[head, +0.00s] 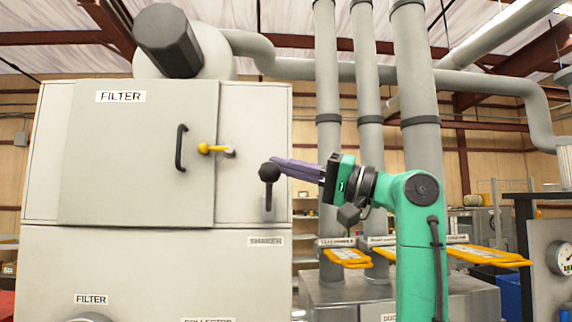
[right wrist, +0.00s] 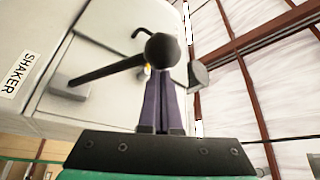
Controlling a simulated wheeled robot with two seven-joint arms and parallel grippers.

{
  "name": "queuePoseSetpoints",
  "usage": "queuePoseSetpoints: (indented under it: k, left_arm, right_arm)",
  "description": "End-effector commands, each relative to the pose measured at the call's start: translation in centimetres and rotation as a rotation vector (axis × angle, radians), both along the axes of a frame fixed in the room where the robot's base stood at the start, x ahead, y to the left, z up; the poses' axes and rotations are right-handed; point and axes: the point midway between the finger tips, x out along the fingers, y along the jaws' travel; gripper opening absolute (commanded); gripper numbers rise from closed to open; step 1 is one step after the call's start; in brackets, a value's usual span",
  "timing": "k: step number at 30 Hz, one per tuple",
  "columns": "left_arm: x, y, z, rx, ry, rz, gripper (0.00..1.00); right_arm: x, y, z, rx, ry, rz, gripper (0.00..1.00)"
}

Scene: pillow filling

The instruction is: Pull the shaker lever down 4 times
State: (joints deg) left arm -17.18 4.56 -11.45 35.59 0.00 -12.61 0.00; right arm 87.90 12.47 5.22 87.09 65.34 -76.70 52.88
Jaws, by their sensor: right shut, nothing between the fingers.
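The shaker lever is a dark rod with a round black knob (head: 269,172), on the front right of the cabinet above the SHAKER label (head: 266,241). In the head view the knob stands at the upper end of the lever. My right gripper (head: 274,165) has its purple fingers closed together, with the tips at the knob. In the right wrist view the knob (right wrist: 162,49) is at the fingertips (right wrist: 161,75), and the lever rod (right wrist: 107,70) runs left to its mount. Whether the tips touch the knob is hard to tell. My left gripper is in neither view.
The grey cabinet (head: 255,125) has a door marked FILTER (head: 120,97) with a black handle (head: 180,148) and a yellow latch (head: 211,149). Grey vertical pipes (head: 328,100) and yellow handles (head: 347,257) stand right of the lever, behind my arm.

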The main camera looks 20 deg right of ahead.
Motion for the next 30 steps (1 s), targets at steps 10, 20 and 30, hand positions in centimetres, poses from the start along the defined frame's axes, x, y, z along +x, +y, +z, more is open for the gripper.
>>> queuePoseSetpoints:
  k: [10,20,30]
  left_arm:
    - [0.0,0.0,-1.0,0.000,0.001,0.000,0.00]
    - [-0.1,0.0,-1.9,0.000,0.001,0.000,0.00]
    - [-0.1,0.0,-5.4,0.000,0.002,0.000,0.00]
  right_arm:
    - [-0.3,0.1,-0.8,-0.010,-0.035,0.001,0.00]
    - [-0.6,0.2,-1.3,-0.020,-0.079,0.000,0.00]
    - [-1.5,0.4,-4.2,-0.059,-0.227,0.000,0.00]
